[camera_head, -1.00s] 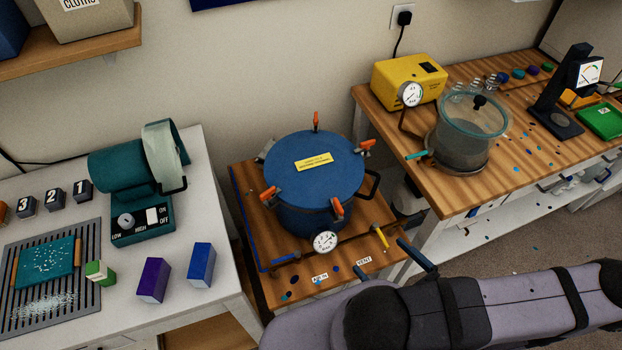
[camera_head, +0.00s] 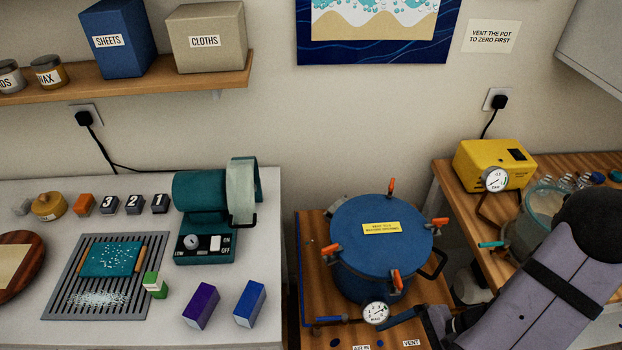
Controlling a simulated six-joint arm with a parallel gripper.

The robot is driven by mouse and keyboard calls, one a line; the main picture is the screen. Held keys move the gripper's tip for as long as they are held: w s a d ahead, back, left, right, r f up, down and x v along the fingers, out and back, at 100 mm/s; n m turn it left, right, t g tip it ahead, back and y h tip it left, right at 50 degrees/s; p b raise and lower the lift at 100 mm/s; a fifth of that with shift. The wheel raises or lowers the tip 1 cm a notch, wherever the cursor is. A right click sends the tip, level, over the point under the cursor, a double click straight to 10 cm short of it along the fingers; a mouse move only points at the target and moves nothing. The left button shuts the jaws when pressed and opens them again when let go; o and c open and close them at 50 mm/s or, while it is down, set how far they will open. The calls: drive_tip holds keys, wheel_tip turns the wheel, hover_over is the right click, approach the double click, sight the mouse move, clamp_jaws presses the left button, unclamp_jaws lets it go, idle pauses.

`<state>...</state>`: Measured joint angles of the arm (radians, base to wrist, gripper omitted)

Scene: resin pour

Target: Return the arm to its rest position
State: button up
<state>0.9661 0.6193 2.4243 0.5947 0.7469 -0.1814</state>
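My arm comes in from the lower right of the head view, with its grey padded link and dark round joint in front of the right-hand bench. My gripper's end is not clearly visible; the frame does not show its fingertips. The blue pressure pot (camera_head: 380,248) stands lidded on a wooden stand, with orange-handled clamps around its rim and a gauge (camera_head: 375,313) at its front. My arm's dark parts lie close to the pot's lower right front; I cannot tell whether they touch.
A white table (camera_head: 250,335) at left holds a teal machine (camera_head: 205,208), a slatted grey rack (camera_head: 62,312), a purple block (camera_head: 201,305) and a blue block (camera_head: 249,303). A yellow pump (camera_head: 494,163) and a clear chamber (camera_head: 543,204) sit on the right bench. A shelf (camera_head: 120,83) hangs above.

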drive_tip(key=w+a+r+n+t+h, duration=0.1)
drive_tip(key=w+a+r+n+h, duration=0.3)
drive_tip(key=w+n, duration=0.35)
drive_tip(key=w+a+r+n+t+h, duration=0.1)
drive_tip(key=w+a+r+n+h, duration=0.25)
drive_tip(key=w+r+n, duration=0.35)
drive_tip(key=s+d+n+g, duration=0.1)
drive_tip(key=s+g, duration=0.1)
drive_tip(key=s, duration=0.6)
drive_tip(key=shift+s+r, duration=0.25)
drive_tip(key=shift+r, duration=0.1)
